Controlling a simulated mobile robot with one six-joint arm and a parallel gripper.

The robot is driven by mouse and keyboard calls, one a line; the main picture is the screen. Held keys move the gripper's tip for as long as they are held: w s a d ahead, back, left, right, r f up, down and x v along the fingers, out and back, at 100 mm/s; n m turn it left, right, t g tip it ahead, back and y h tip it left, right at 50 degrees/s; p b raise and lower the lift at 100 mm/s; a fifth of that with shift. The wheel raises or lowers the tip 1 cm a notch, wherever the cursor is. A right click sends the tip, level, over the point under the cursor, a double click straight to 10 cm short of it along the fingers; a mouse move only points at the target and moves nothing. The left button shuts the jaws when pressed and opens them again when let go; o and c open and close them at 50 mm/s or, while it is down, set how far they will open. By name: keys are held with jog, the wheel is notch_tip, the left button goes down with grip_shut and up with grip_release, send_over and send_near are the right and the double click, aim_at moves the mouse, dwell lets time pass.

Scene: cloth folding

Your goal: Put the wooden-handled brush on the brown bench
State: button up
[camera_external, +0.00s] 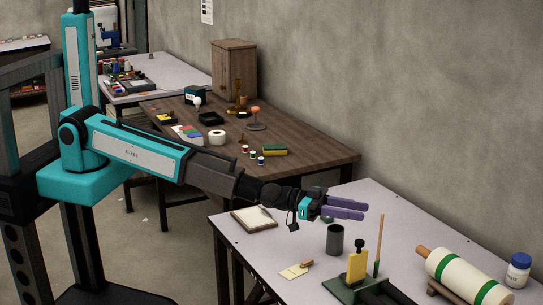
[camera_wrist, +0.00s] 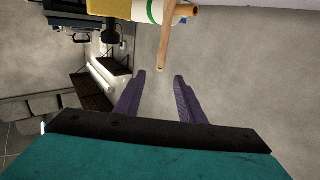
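The brown bench (camera_external: 318,150) is a dark wooden table behind the pale one.

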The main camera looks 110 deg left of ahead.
jog(key=b, duration=1)
send_near(379, 247)
jog(key=shift+a+r, duration=0.45)
jog(key=shift+r, duration=0.3)
jog(key=shift+w, duration=0.15)
jog(key=w+p, duration=0.1)
jog(key=w, duration=0.7)
jog(key=shift+w+d, duration=0.2)
jog(key=shift+d, duration=0.2)
jog(key=shift+w+d+f+p, duration=0.15)
jog(key=shift+w+p, duration=0.6)
jog(key=shift+w, duration=1.8)
jog(key=shift+c, duration=0.2)
